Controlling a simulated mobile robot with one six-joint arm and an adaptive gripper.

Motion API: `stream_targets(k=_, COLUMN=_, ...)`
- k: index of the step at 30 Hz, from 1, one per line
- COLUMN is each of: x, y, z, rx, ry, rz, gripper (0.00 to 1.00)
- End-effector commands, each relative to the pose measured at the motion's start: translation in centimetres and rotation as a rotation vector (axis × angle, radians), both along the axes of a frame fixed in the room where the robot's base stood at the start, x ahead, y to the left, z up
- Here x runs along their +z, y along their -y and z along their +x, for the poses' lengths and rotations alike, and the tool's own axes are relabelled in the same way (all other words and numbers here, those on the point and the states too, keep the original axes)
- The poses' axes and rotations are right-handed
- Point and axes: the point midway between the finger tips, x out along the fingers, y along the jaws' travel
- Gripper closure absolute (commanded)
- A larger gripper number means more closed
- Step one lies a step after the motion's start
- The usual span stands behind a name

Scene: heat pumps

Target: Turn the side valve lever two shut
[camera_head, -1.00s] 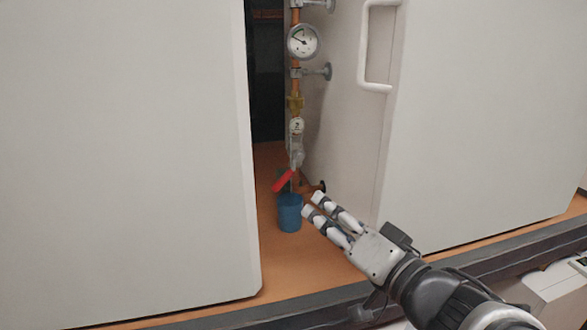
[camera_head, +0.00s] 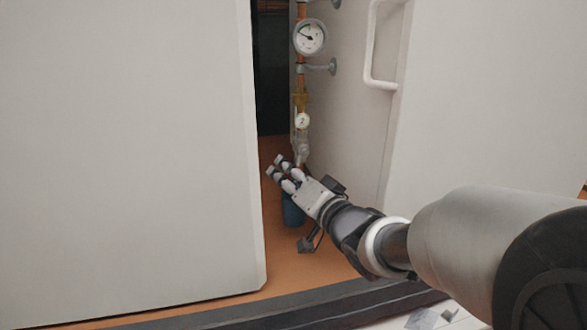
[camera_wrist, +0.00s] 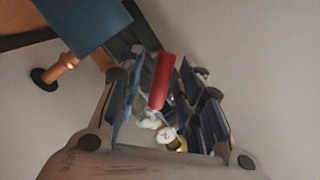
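The side valve (camera_head: 303,148) sits low on a vertical copper pipe in the gap between two white units, below a round tag marked 2 (camera_head: 302,120). Its red lever (camera_wrist: 161,82) shows in the wrist view, between the two fingers of my gripper (camera_wrist: 166,65). The fingers stand apart, one on each side of the lever, with a visible gap at least on the right. In the head view my gripper (camera_head: 275,166) is in front of the valve's lower end and hides the lever. The tag also shows in the wrist view (camera_wrist: 168,135).
A blue container (camera_head: 293,212) stands on the orange floor under the valve, partly behind my gripper. A gauge (camera_head: 310,37) is higher on the pipe. The left white panel (camera_head: 130,150) and the right unit's side wall (camera_head: 345,120) bound the narrow gap.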

Motion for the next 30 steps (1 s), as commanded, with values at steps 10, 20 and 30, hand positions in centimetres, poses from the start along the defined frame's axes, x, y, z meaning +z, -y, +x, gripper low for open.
stream_targets(k=10, x=0.05, y=-0.01, z=0.0, rx=0.001, ry=0.001, rz=0.0, gripper=0.75)
stream_targets(k=20, x=0.06, y=0.0, z=-0.01, rx=0.001, ry=0.001, rz=0.0, gripper=0.97)
stream_targets(k=30, x=0.07, y=-0.01, z=-0.02, rx=0.001, ry=0.001, rz=0.0, gripper=1.0)
